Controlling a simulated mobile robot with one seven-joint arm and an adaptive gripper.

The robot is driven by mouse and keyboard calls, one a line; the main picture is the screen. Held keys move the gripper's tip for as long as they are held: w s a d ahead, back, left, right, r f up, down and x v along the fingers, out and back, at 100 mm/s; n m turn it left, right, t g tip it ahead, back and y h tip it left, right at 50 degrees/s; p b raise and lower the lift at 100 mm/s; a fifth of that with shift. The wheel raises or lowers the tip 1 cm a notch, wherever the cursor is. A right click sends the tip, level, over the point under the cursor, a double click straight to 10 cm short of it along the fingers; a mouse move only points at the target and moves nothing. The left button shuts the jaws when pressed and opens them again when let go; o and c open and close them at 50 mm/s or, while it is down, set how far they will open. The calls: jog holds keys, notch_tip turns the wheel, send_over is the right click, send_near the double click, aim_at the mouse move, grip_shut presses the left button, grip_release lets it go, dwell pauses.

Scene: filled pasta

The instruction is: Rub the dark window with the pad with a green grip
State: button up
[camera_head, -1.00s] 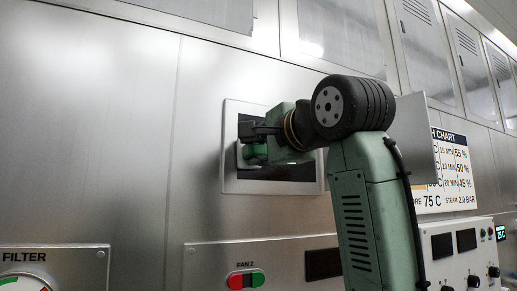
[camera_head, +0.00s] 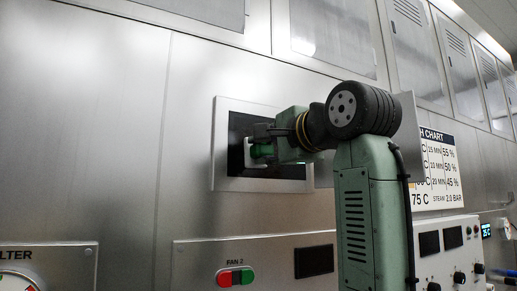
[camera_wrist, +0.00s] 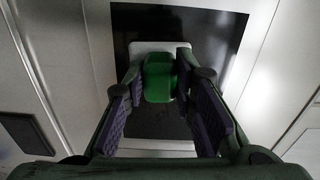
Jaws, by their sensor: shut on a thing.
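The dark window (camera_head: 238,132) is a black pane in a pale metal frame on the steel wall. My gripper (camera_head: 262,142) is in front of it and is shut on the green grip (camera_wrist: 158,78) of the pad. In the wrist view, the purple-lined fingers of my gripper (camera_wrist: 161,84) stand on either side of the grip. The pad (camera_wrist: 133,52) is a white plate lying over the pane, in its middle part. It seems to lie flat against the glass, but contact cannot be told for sure. My gripper hides part of the pad and the window's right side.
Below the window are a FAN 2 red and green switch (camera_head: 236,278) and a dark rectangle (camera_head: 314,261). A chart (camera_head: 440,170) hangs to the right, above a panel with knobs (camera_head: 449,250). The wall left of the window is bare.

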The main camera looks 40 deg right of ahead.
jog(key=shift+s+d+r, duration=0.9)
jog(key=shift+s+d, duration=0.15)
jog(key=shift+d, duration=3.65)
jog(key=shift+w+a+b, duration=0.55)
jog(key=shift+a+b, duration=0.25)
jog(key=shift+a, duration=1.4)
jog(key=shift+w+a+b, duration=0.5)
jog(key=shift+a+b, duration=0.3)
jog(key=shift+a, duration=1.35)
jog(key=shift+w+a+b, duration=0.55)
jog(key=shift+a+b, duration=0.25)
jog(key=shift+a, duration=1.4)
jog(key=shift+a+r+p, duration=0.1)
jog(key=shift+r+p, duration=0.9)
jog(key=shift+p, duration=0.05)
jog(key=shift+s+d+p, duration=0.2)
jog(key=shift+d+p, duration=0.3)
jog(key=shift+d, duration=0.4)
jog(key=shift+s+d+p, duration=0.25)
jog(key=shift+d+p, duration=0.3)
jog(key=shift+d, duration=0.3)
jog(key=shift+s+d+p, duration=0.2)
jog(key=shift+d+p, duration=0.3)
jog(key=shift+d, duration=0.4)
jog(key=s+d, duration=0.2)
jog(key=d, duration=0.6)
jog(key=shift+f, duration=0.1)
